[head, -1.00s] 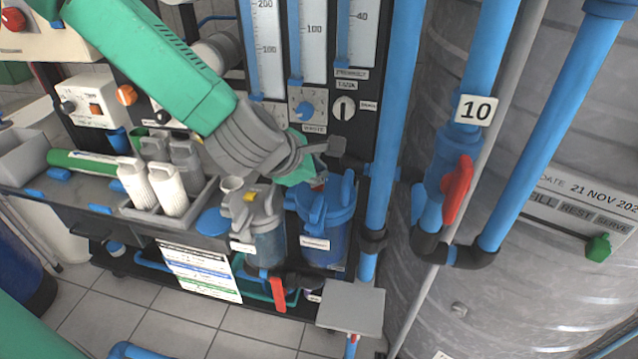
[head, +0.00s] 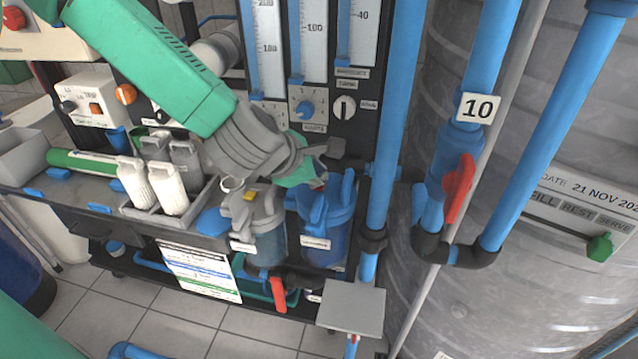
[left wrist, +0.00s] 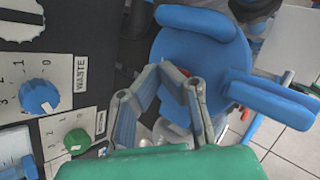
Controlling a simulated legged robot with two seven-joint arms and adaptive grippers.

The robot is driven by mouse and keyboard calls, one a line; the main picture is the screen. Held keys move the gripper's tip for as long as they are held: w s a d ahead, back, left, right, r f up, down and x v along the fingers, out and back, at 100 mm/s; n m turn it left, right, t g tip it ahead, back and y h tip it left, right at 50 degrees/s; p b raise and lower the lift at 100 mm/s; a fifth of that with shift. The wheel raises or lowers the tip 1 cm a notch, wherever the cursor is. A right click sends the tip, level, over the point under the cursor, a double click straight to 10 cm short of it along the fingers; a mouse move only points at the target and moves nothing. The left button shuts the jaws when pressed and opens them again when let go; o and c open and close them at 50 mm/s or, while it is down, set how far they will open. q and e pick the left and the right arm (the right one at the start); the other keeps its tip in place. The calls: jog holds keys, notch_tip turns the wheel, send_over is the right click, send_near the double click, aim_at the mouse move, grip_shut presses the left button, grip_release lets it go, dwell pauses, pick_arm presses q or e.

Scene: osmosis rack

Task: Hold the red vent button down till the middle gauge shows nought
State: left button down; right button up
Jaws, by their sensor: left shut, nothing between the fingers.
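My left gripper (head: 312,172) reaches in from the left, over the blue filter housing (head: 325,225). Its fingers are shut and empty. In the left wrist view the shut fingers (left wrist: 165,72) lie over the round blue lid (left wrist: 205,55). A small red patch, likely the red vent button (head: 318,184), shows at the fingertips on top of the housing; most of it is hidden, so I cannot tell whether it is pressed. The middle gauge (head: 314,40) has a blue column beside its scale near 100; its top is cut off by the picture edge, so I cannot read it.
A grey-topped clear housing (head: 268,240) stands just left of the blue one. White bottles (head: 168,188) stand in a tray further left. A blue pipe (head: 385,150) rises close on the right, with a red valve handle (head: 458,188) beyond it.

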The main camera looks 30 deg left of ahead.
pick_arm(q)
jog(key=shift+f+b, duration=0.35)
jog(key=shift+f, duration=0.3)
dwell(0.6)
jog(key=shift+r, duration=0.1)
dwell(2.2)
jog(key=shift+r+p, duration=0.8)
jog(key=shift+p, duration=0.05)
notch_tip(320, 180, up, 5)
jog(key=p, duration=0.4)
jog(key=shift+r+p, duration=0.1)
jog(key=shift+p, duration=0.3)
